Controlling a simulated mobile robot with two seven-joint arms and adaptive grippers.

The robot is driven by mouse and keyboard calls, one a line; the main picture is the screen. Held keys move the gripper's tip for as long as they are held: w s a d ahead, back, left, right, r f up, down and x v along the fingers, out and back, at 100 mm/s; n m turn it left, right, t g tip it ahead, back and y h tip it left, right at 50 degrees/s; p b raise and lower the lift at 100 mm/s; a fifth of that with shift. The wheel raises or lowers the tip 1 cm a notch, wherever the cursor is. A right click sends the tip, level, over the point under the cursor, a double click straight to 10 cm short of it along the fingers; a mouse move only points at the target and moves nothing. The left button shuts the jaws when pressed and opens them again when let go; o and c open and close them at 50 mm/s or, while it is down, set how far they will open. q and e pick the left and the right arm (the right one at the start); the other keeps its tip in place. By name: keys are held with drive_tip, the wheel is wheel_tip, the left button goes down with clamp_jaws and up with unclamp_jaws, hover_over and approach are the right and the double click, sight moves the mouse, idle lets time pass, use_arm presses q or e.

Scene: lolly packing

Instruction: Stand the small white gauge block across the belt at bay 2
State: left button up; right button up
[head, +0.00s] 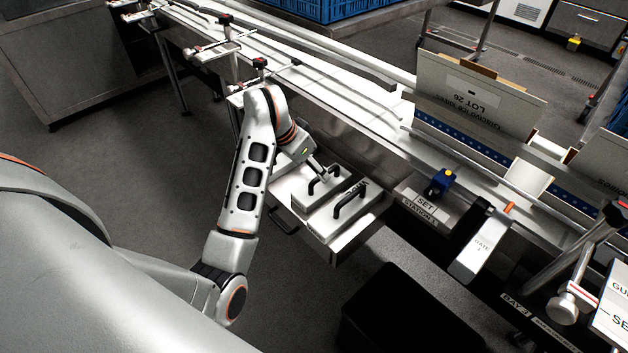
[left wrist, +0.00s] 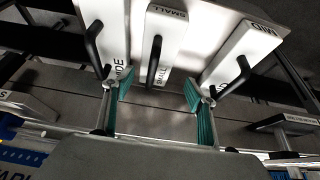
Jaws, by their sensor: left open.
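The small white gauge block (left wrist: 172,42), marked SMALL, has a black handle and sits between two other blocks in the left wrist view. The block marked WIDE (left wrist: 118,30) is on its left and another labelled block (left wrist: 240,50) on its right. My left gripper (left wrist: 158,100) is open, its teal fingertips spread on either side of the small block's handle line, with nothing between them. In the head view the left gripper (head: 318,166) is over the block tray (head: 340,250), and the arm hides part of the blocks. The belt (head: 450,140) runs behind the tray. My right gripper is not seen.
A LOT 26 carton (head: 478,95) stands at the belt. A blue crate (head: 300,8) is at the back. A BAY 3 label (head: 514,304) shows lower right.

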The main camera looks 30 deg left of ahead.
sight(322, 184)
use_arm(q)
drive_tip(key=shift+g, duration=0.3)
drive_tip(key=x, duration=0.6)
drive_tip(key=s+b+x, duration=0.1)
drive_tip(key=x, duration=0.2)
drive_tip(key=shift+d+f, duration=0.1)
drive_tip(key=shift+d, duration=0.1)
drive_tip(key=shift+w+d+f, duration=0.1)
drive_tip(key=shift+w+f, duration=0.25)
drive_tip(key=shift+f, duration=0.05)
drive_tip(key=shift+r, duration=0.1)
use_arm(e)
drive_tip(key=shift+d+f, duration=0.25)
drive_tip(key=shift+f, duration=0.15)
